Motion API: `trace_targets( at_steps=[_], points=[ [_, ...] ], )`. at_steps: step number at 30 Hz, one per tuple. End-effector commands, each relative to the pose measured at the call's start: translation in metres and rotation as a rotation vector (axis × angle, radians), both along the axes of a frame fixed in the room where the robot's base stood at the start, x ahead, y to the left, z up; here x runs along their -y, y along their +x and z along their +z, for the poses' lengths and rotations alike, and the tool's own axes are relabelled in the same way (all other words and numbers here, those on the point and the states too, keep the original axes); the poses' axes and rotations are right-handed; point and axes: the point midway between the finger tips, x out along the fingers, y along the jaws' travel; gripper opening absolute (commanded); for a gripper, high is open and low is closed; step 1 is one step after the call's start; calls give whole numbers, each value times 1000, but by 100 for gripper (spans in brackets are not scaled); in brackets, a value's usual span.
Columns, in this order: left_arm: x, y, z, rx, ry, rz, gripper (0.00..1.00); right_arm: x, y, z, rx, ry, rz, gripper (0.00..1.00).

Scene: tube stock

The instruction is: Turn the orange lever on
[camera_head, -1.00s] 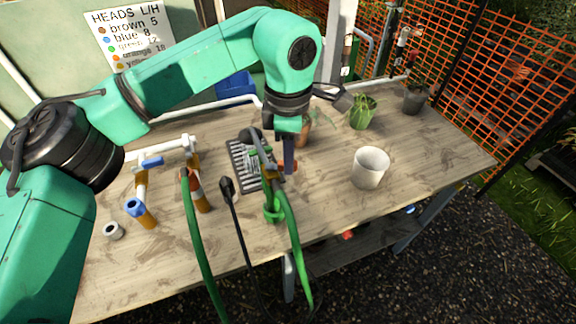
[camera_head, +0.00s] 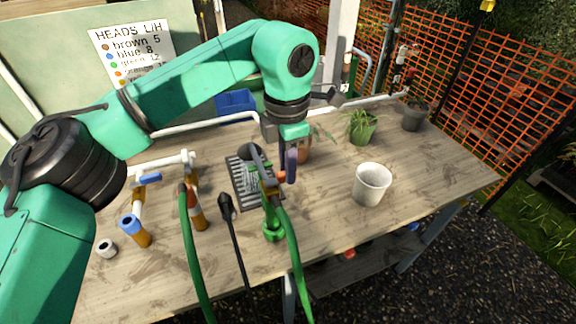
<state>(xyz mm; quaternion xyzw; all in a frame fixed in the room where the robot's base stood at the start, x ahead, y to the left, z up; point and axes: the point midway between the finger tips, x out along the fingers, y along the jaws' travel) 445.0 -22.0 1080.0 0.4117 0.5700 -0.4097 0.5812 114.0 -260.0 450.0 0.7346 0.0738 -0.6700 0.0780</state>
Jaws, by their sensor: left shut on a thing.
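The orange lever (camera_head: 270,181) shows as a small orange piece beside the fingers of my left gripper (camera_head: 283,172), near the middle of the bench. It sits by a grey and green fitting with a green hose. My left gripper points down and is shut on the lever; the fingers hide most of it, so its exact angle is hard to tell. My right gripper is not in view.
A white cup (camera_head: 371,184) stands right of the gripper. Potted plants (camera_head: 361,126) stand behind it. A dark slotted tray (camera_head: 238,183) lies left of the gripper. Green hoses (camera_head: 194,250) and a black cable cross the front edge. The wooden bench (camera_head: 330,225) is clear at front right.

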Motion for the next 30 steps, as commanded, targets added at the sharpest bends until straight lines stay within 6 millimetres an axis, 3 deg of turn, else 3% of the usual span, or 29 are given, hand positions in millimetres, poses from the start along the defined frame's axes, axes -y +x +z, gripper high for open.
trace_targets(
  at_steps=[5,6,8,20,24,30],
  points=[
    [0,0,-1,-2,3,-1,0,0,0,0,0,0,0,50],
    [0,0,-1,-2,3,-1,30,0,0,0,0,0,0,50],
    [0,0,-1,-2,3,-1,52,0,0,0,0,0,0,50],
    [0,0,5,0,0,-1,52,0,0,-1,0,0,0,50],
    [0,0,29,4,-1,-2,52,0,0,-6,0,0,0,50],
    [0,-1,89,3,-1,-1,52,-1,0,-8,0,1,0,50]
  ],
)
